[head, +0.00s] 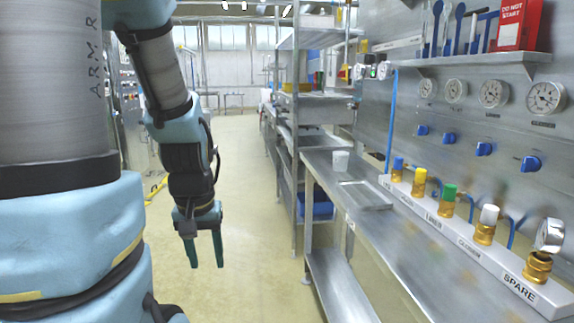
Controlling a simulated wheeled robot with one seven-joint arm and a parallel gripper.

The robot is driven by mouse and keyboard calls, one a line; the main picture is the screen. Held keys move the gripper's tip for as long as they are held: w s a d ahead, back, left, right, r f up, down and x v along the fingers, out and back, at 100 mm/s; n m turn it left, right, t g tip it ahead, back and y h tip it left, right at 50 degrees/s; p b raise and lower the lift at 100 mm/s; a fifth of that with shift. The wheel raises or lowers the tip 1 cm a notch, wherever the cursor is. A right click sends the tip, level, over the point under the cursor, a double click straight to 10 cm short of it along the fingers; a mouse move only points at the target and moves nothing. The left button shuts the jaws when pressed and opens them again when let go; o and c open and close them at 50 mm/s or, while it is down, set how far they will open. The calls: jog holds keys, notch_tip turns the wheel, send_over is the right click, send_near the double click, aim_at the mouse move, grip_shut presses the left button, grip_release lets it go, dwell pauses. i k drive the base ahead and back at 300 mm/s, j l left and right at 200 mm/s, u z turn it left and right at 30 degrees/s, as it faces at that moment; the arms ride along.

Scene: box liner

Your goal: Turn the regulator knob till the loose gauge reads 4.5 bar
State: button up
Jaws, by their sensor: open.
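The loose gauge (549,235) is a round dial on top of the brass fitting (537,267) marked SPARE, at the lower right in the head view. Its face is seen at a steep angle and its reading cannot be made out. Several blue knobs (484,149) sit in a row on the steel panel, below a row of fixed gauges (546,97). I cannot tell which one is the regulator knob. My gripper (206,262) is open and empty, pointing down over the floor, left of the bench and far from the gauge and knobs.
Brass fittings with blue, yellow, green and white caps (450,192) line the label rail. The steel bench (355,218) holds a cup (340,161) and a shallow tray (364,196). A shelf (470,64) with tools and a red sign (518,24) overhangs the gauges. The aisle floor (247,180) is clear.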

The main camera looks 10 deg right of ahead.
aim_at(368, 59)
jog(key=i+z, duration=0.1)
jog(key=i, duration=0.85)
jog(key=i+j, duration=0.15)
jog(key=i, duration=0.85)
jog(key=l+z, duration=0.05)
